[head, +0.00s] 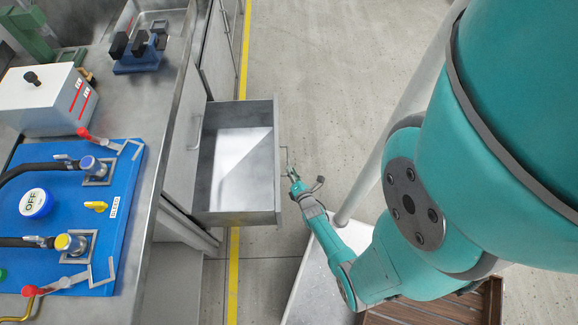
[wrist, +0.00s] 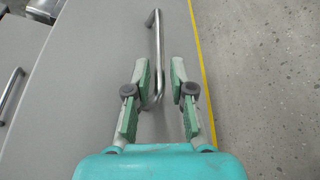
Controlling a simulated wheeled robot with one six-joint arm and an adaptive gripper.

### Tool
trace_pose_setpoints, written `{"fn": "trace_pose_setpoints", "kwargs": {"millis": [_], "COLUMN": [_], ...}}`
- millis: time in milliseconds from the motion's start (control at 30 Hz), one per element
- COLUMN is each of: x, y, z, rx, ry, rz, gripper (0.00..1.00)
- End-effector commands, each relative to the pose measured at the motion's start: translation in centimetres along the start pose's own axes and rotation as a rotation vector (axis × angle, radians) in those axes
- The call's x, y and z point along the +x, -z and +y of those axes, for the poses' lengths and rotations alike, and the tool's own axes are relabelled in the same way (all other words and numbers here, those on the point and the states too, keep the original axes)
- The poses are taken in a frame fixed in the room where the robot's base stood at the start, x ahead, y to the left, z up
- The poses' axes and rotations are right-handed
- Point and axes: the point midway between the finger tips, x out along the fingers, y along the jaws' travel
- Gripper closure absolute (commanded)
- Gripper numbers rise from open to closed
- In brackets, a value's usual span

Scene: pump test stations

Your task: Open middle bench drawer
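A grey bench drawer (head: 240,219) stands pulled well out from the bench, and its inside looks empty. Its bar handle (head: 284,158) is on the front face, at the right in the head view. My gripper (head: 292,176) is just outside that front, beside the handle's lower end. In the wrist view the handle (wrist: 154,35) runs up between the two green fingers of my gripper (wrist: 160,72). The fingers are apart, with a gap to the bar on the right; I cannot tell whether the left finger touches it.
The metal bench (head: 165,115) carries a blue pump panel (head: 120,225), a white box (head: 40,100) and a blue vise (head: 138,55). Another handle (wrist: 10,95) shows at the left of the wrist view. A yellow floor line (head: 234,270) runs under the drawer; concrete floor (head: 330,60) beyond is clear.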

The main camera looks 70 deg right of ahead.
Motion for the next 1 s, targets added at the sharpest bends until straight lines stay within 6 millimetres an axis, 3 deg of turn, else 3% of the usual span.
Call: {"fn": "trace_pose_setpoints", "kwargs": {"millis": [200,433,1000], "x": [-4.1,-6.9,-7.7], "y": [0.0,0.0,0.0], "z": [-0.1,-0.1,0.0], "rx": [-0.001,-0.001,0.000], "ry": [0.002,0.001,0.000], "rz": [0.000,0.000,0.000], "gripper": [0.77,0.77,0.77]}}
